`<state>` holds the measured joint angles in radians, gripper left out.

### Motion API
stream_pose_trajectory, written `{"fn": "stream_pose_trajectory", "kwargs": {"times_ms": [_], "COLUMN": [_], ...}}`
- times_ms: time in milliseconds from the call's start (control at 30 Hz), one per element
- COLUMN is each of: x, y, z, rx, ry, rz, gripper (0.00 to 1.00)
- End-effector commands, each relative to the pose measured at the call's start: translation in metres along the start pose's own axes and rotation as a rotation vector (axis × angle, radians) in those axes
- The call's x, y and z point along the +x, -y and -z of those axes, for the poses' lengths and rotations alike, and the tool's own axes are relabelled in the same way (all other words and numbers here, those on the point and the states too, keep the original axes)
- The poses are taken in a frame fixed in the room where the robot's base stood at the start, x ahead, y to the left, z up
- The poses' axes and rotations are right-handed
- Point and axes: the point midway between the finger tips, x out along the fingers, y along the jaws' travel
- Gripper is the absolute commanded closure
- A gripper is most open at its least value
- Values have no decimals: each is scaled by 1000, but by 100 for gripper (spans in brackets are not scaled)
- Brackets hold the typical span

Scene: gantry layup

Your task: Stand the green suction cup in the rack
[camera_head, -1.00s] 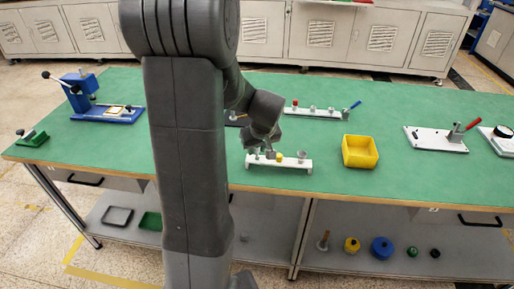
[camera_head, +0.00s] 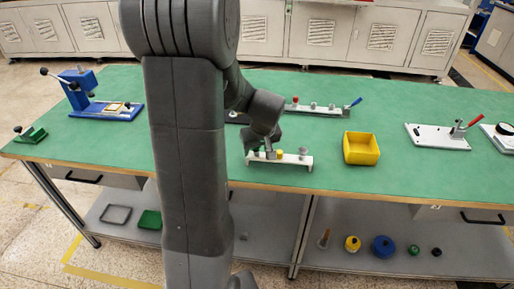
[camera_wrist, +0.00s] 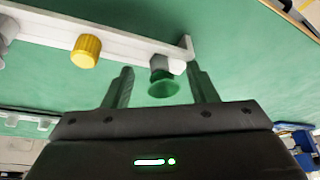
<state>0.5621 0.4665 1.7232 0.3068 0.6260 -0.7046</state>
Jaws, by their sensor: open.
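The white rack (camera_head: 290,163) stands near the front edge of the green table. A yellow cup (camera_head: 279,154) and grey cups stand along it. It fills the upper part of the wrist view (camera_wrist: 112,42). The green suction cup (camera_wrist: 163,88) with its grey fitting (camera_wrist: 160,65) is at the rack's end, beside the end bracket. The fitting overlaps the rack in the picture; I cannot tell whether it is seated. My gripper (camera_wrist: 163,78) is open, one finger on each side of the cup, with visible gaps. In the head view my gripper (camera_head: 268,153) is over the rack's left part.
A yellow bin (camera_head: 361,149) stands right of the rack. A blue press (camera_head: 100,100) is at the left, toggle clamps (camera_head: 447,135) at the right. The table between bin and clamp is clear.

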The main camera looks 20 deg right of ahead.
Motion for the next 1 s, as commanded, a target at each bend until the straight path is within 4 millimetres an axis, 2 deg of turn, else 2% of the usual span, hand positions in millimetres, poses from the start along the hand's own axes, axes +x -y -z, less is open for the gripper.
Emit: {"fn": "stream_pose_trajectory", "kwargs": {"times_ms": [167,267,700,833,1000], "x": [-11,-26,-114,-130,-138], "y": [0,0,0,0,0], "z": [1,1,1,0,0], "rx": [0,0,0,0,0], "ry": [-2,-4,-4,-1,-1], "rz": [-1,-2,-3,-1,-1], "gripper": [47,47,47,47,47]}}
